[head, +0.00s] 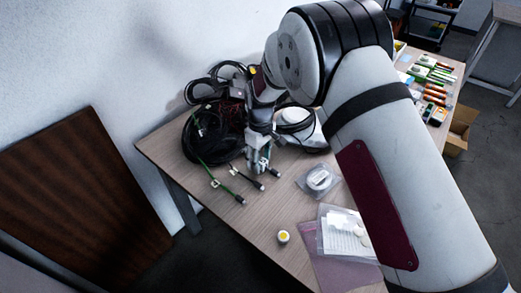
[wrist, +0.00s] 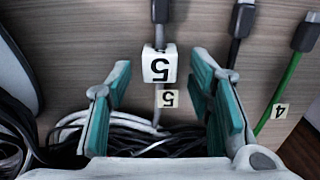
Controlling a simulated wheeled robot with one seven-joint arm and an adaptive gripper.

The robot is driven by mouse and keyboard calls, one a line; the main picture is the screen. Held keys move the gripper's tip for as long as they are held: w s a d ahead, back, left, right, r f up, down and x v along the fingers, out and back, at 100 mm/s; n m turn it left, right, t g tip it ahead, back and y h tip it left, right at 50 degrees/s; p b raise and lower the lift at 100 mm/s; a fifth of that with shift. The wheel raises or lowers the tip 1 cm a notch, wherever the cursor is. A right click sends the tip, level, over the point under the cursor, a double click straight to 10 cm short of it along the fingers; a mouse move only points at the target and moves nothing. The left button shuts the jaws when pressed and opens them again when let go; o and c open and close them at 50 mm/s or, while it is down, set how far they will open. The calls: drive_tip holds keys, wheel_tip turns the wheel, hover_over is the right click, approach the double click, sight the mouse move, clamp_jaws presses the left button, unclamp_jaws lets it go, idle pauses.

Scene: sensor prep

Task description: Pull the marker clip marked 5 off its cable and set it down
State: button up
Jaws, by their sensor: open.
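The marker clip marked 5 (wrist: 158,64) is a small white block with an upside-down black 5 in the wrist view. It sits on a pale cable, just behind the cable's dark connector (wrist: 160,12). A smaller flat tag (wrist: 167,98), also marked 5, is on the same cable nearer my gripper. My gripper (wrist: 160,76) is open, with teal pads on either side of the clip and visible gaps on both sides. In the head view my gripper (head: 258,166) is low over the cable ends. The clip cannot be made out there.
A green cable with a tag marked 4 (wrist: 279,111) lies to the right, and another dark connector (wrist: 242,18) lies between. Coiled black cables (head: 205,140) crowd the table's back. A bagged roll (head: 318,180), papers (head: 345,236) and a yellow-topped jar (head: 283,237) stand nearer the front.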

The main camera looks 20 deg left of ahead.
sight(261, 159)
drive_tip(key=shift+f, duration=0.3)
clamp_jaws()
drive_tip(key=c, duration=1)
unclamp_jaws()
drive_tip(key=shift+c, duration=0.2)
clamp_jaws()
drive_tip(key=shift+r+p, duration=0.5)
drive_tip(key=shift+r, duration=2.05)
